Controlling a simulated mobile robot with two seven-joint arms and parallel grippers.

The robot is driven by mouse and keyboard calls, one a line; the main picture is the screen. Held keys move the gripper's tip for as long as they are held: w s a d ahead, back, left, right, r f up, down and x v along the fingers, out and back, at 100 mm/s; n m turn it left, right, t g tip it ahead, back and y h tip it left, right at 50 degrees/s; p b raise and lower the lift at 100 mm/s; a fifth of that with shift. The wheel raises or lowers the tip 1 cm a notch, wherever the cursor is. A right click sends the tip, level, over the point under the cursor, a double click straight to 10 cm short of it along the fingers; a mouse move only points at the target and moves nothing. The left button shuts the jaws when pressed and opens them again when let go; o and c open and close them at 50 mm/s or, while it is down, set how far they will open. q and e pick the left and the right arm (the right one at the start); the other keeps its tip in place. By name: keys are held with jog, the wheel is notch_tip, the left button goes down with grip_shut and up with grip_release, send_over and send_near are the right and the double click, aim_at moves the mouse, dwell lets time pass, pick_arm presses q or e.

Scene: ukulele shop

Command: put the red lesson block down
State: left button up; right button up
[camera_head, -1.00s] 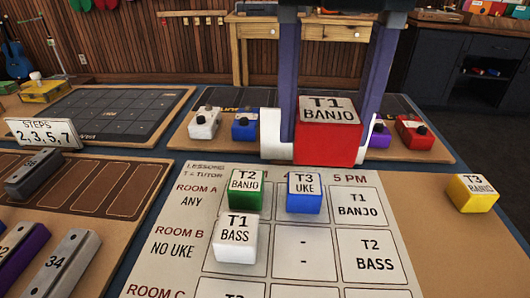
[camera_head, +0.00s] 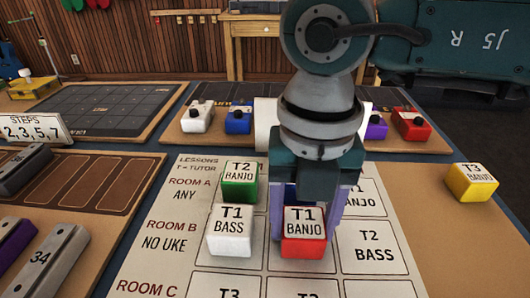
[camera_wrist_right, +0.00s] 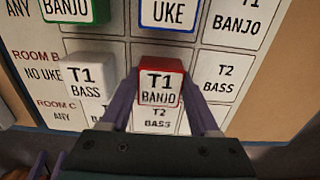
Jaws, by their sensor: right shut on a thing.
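The red lesson block (camera_head: 303,240), marked T1 BANJO, is upright between the fingers of my right gripper (camera_head: 306,222). The gripper is shut on it, also in the right wrist view (camera_wrist_right: 161,84). The block is over the middle cell of the ROOM B row on the lesson sheet (camera_head: 170,262). I cannot tell whether its base touches the sheet. The white T1 BASS block (camera_head: 230,235) stands just left of it. The green T2 BANJO block (camera_head: 240,182) is behind that.
A yellow block (camera_head: 471,183) stands on the bare board at right. The T2 BASS cell (camera_head: 375,248) right of the red block is free.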

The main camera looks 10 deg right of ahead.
jog(key=o, duration=0.9)
jog(key=shift+f, duration=0.15)
jog(key=o, duration=0.5)
